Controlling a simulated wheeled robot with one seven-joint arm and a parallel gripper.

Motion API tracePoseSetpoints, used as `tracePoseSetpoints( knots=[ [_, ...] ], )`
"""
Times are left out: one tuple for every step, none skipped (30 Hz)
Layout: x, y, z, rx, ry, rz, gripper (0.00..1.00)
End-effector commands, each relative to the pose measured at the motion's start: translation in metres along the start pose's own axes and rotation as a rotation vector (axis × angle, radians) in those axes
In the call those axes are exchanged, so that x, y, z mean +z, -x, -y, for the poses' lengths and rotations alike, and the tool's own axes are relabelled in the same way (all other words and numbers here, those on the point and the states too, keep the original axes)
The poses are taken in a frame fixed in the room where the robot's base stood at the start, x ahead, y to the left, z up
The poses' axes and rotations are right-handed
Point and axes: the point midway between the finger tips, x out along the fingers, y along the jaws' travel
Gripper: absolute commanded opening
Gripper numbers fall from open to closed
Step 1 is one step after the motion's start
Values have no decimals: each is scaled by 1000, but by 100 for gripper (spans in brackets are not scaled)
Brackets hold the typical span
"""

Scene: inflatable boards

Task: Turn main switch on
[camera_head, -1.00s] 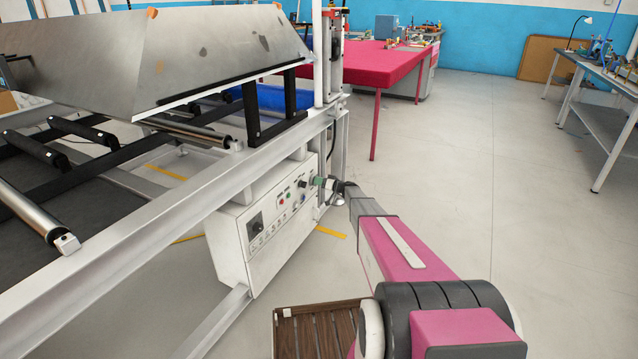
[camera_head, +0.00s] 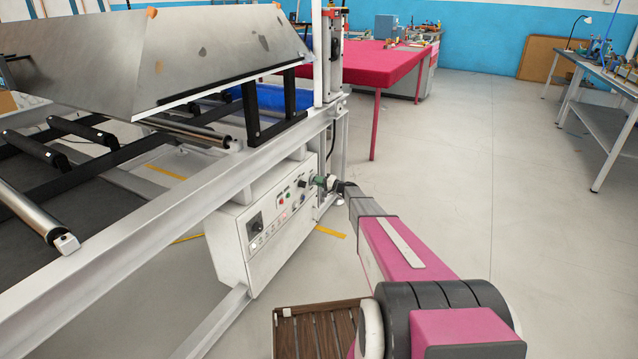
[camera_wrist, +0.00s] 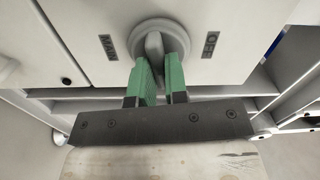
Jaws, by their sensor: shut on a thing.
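The main switch is a round grey rotary knob (camera_wrist: 160,45) on a white panel face in the wrist view. Its raised grip bar stands near upright in the picture, between the labels "MAIN" on the left and "OFF" on the right. My gripper (camera_wrist: 161,70) has green fingers, one on each side of the bar, and is shut on it. In the head view my gripper (camera_head: 324,182) reaches the right end of the white control box (camera_head: 228,245); the fingers and arm hide the knob there.
The control box hangs under the grey machine frame (camera_head: 150,222). Its front has a black dial (camera_head: 255,224) and several small buttons. A grey post (camera_head: 329,60) rises close behind my gripper. A pink table (camera_head: 372,60) stands farther back. The floor to the right is open.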

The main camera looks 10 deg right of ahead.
Motion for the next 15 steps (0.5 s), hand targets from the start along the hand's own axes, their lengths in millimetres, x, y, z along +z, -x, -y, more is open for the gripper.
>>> tracePoseSetpoints(
  knots=[
    [0, 1, -1, 1, -27, 0, 0],
    [0, 1, -1, 1, -44, 0, 0],
    [0, 1, -1, 1, -63, 0, 0],
    [0, 1, -1, 1, -78, 0, 0],
    [0, 1, -1, 1, -90, 0, 0],
    [0, 1, -1, 1, -106, 0, 0],
    [0, 1, -1, 1, -116, 0, 0],
    [0, 1, -1, 1, -125, 0, 0],
    [0, 1, -1, 1, -137, 0, 0],
    [0, 1, -1, 1, -143, 0, 0],
    [0, 1, -1, 1, -149, 0, 0],
    [0, 1, -1, 1, -155, 0, 0],
    [0, 1, -2, 1, -160, -1, 0],
    [0, 1, -2, 1, -163, -1, 0],
    [0, 1, -2, 1, -167, -1, 0]
  ],
)
